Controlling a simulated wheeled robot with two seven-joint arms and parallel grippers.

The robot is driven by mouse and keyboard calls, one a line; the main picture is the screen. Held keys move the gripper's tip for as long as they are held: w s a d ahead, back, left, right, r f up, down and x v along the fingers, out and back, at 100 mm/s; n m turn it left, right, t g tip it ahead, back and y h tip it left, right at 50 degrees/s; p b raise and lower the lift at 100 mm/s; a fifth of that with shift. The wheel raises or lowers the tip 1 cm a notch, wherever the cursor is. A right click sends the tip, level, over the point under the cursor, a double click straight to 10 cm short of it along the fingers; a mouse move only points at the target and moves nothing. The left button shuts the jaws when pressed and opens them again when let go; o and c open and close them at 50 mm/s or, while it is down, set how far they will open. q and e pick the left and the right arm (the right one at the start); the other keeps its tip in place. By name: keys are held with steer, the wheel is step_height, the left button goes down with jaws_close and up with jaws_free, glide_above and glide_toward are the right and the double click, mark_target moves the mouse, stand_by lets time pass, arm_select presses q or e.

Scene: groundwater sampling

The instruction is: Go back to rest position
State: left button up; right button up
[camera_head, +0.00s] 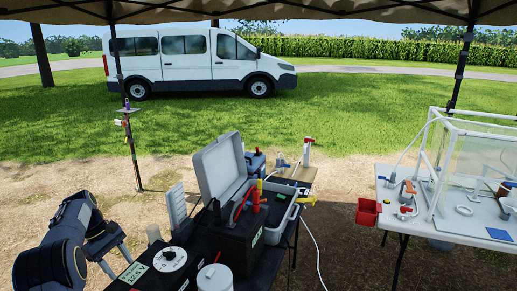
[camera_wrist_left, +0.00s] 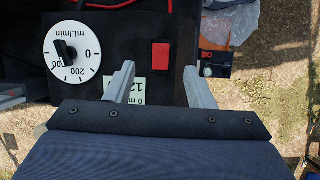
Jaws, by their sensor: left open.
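My left gripper (camera_head: 112,250) is at the left of the head view, beside the near-left end of the dark table. In the left wrist view its two grey fingers (camera_wrist_left: 161,86) are apart with nothing held between them. Below them in that view is a black control box with a white mL/min dial (camera_wrist_left: 70,52), a red switch (camera_wrist_left: 160,56) and a pale label partly hidden by a finger. In the head view the dial (camera_head: 170,259) is just right of my left gripper. My right gripper does not show.
An open grey case (camera_head: 222,166) stands on the dark table beside a black battery-like box (camera_head: 236,245) with red parts. A white cylinder (camera_head: 214,278) is in front. A red bin (camera_head: 367,212) hangs by the right table, which bears a clear enclosure (camera_head: 480,165).

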arm_select(q)
steer(key=s+d+r+m+t, duration=0.4)
steer(key=s+d+r+m, duration=0.2)
steer(key=s+d+r, duration=0.8)
steer(key=s+d+f+m+t, duration=0.1)
steer(key=s+d+f+m, duration=0.1)
steer(key=s+d, duration=0.4)
steer(key=s+d+f+m+t, duration=0.1)
steer(key=s+d+m, duration=0.3)
steer(key=s, duration=0.7)
steer(key=shift+d+f+m+y, duration=0.3)
steer(key=shift+d+f, duration=0.4)
steer(key=shift+d, duration=0.45)
